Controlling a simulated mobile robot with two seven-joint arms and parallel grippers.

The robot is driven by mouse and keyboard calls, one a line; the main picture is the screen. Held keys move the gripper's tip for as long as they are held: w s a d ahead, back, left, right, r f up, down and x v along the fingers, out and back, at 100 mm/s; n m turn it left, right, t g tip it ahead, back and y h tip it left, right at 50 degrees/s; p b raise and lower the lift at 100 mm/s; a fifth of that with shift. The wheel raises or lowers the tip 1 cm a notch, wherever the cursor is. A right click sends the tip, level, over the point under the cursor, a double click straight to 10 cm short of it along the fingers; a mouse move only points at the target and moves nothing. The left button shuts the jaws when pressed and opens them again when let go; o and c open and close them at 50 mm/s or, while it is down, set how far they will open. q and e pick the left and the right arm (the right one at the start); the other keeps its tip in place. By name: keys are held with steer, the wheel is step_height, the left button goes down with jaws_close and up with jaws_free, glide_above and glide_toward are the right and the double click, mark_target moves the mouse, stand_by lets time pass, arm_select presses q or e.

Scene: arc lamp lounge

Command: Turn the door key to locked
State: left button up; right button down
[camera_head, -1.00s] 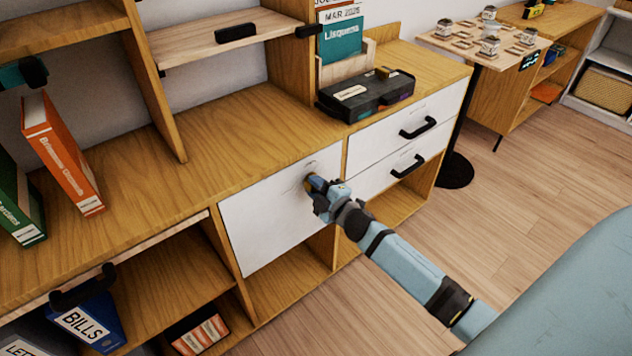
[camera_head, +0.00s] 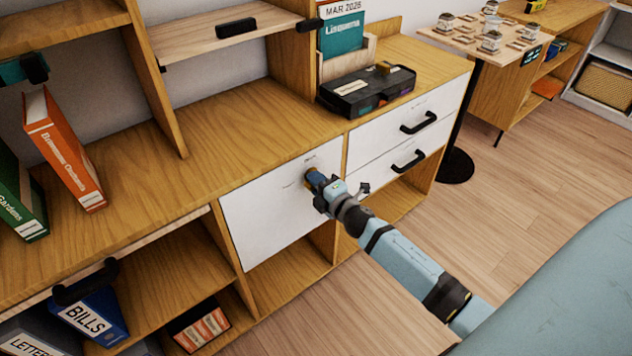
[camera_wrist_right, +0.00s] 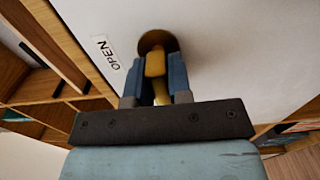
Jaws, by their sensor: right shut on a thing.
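The white door (camera_head: 270,215) is closed on the front of the wooden cabinet. My right gripper (camera_head: 312,180) is at the upper right part of the door. In the right wrist view, my gripper (camera_wrist_right: 156,88) is shut on the yellow key (camera_wrist_right: 155,62), with a finger on each side of it. The key sits at a round brass lock plate (camera_wrist_right: 157,42) on the door (camera_wrist_right: 215,50). A label reading "OPEN" (camera_wrist_right: 107,52) is left of the lock. The part of the key between the fingers is partly hidden. My left gripper is not seen.
White drawers with black handles (camera_head: 418,122) are right of the door. A black case (camera_head: 365,95) lies on the cabinet top (camera_head: 235,125). Binders, one orange (camera_head: 65,150), stand at the left.

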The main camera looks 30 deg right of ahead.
steer(key=c, duration=1)
jaws_free()
steer(key=shift+c, duration=0.2)
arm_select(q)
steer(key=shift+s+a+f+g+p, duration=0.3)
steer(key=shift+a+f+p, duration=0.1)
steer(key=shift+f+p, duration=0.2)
arm_select(e)
steer(key=s+d, duration=0.1)
steer(key=s, duration=1.2)
steer(key=shift+s, duration=0.4)
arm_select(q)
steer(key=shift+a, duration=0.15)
arm_select(e)
steer(key=shift+r, duration=0.1)
